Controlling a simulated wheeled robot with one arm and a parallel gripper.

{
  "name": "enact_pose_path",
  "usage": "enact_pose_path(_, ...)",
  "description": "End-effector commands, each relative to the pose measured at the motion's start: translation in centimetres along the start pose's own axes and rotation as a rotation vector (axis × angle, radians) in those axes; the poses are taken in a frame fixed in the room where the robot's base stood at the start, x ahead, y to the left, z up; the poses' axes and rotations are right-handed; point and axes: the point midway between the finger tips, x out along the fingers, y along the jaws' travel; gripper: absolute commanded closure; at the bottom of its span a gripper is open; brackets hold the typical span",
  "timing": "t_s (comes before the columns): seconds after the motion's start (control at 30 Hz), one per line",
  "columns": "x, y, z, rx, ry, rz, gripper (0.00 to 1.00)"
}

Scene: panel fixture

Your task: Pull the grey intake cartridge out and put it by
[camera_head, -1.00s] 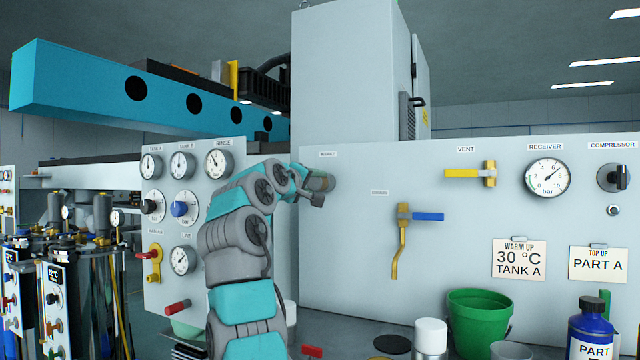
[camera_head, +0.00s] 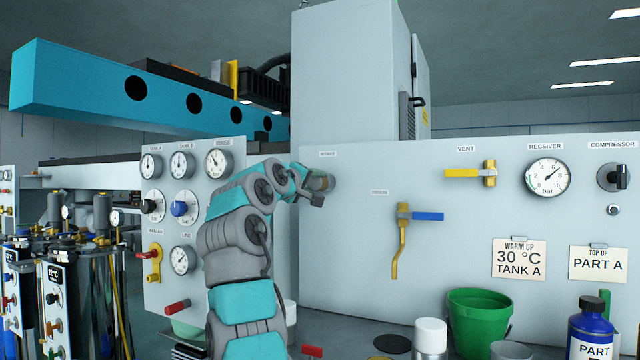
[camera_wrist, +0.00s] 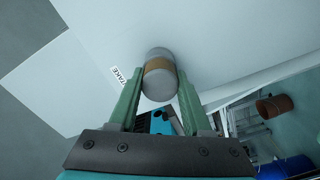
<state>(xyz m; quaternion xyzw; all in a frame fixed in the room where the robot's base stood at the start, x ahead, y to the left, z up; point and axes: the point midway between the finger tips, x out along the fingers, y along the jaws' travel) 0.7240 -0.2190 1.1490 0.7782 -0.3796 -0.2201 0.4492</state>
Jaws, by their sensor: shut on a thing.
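The grey intake cartridge (camera_wrist: 159,82) is a short cylinder with a tan band around its middle. In the wrist view it sits between the two green fingers of my gripper (camera_wrist: 160,72), which is shut on it. Its far end is at the pale panel; how deep it sits in the panel I cannot tell. In the head view the cartridge (camera_head: 326,182) shows partly at the panel's left part, below a small label. My gripper (camera_head: 312,190) is there too, partly hidden by my own wrist.
The panel (camera_head: 345,260) carries a yellow vent handle (camera_head: 465,173), a blue-handled valve (camera_head: 425,216) and a receiver gauge (camera_head: 547,177). Below stand a green bucket (camera_head: 478,318), a white-topped canister (camera_head: 430,335) and a blue bottle (camera_head: 590,335). A gauge panel (camera_head: 215,270) is left of my arm.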

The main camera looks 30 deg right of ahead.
Motion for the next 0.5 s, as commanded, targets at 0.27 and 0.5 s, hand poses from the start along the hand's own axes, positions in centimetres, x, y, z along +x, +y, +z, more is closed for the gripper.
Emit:
enact_pose_path(0.27,-0.47,-0.01,0.07,0.001,0.0,0.001,1.0)
enact_pose_path(0.5,-0.91,0.02,0.05,0.001,0.0,0.001,1.0)
